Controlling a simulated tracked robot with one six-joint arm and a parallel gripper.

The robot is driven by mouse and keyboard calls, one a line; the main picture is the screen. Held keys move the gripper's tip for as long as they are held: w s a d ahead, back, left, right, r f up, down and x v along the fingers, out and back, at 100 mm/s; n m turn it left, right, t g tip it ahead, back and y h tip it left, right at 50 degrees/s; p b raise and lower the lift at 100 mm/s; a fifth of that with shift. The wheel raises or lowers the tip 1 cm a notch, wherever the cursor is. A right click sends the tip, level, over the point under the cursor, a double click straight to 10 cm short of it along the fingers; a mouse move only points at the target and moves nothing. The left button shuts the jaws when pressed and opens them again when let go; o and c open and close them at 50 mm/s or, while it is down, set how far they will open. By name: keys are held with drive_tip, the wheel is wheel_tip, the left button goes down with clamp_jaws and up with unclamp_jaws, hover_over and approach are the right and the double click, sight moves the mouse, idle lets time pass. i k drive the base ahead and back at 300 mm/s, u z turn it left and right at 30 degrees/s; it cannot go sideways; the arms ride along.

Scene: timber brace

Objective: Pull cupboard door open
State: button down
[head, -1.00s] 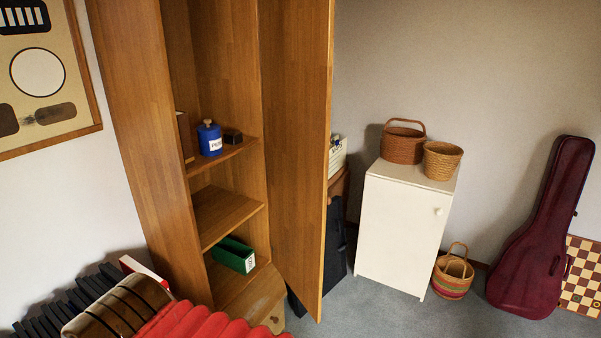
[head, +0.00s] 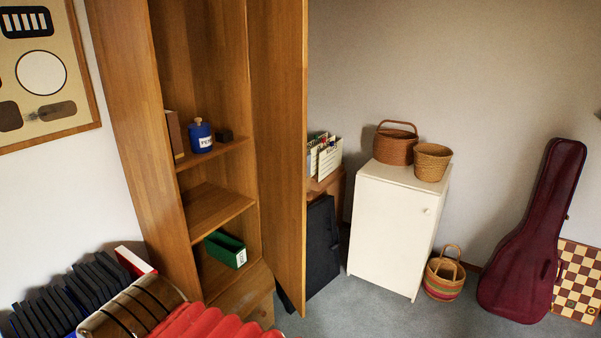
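The tall wooden cupboard (head: 135,150) stands at the left of the head view. Its door (head: 280,160) is swung wide open on the right side, seen at a steep angle. A green box (head: 226,249) sits lower down. A second white cupboard (head: 395,230) stands to the right; its door with a round knob (head: 426,211) looks shut. My gripper is not in view.
Two baskets (head: 396,146) (head: 432,162) stand on the white cupboard, and a striped basket (head: 444,277) beside it on the floor. A dark red instrument case (head: 533,235) leans at the right. A red accordion-like item (head: 220,322) fills the lower left foreground. Grey carpet (head: 400,318) is clear in front.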

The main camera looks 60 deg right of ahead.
sight(278, 29)
drive_tip(key=k, duration=0.25)
drive_tip(key=z, duration=0.4)
drive_tip(key=i, duration=1.25)
drive_tip(key=u, duration=0.4)
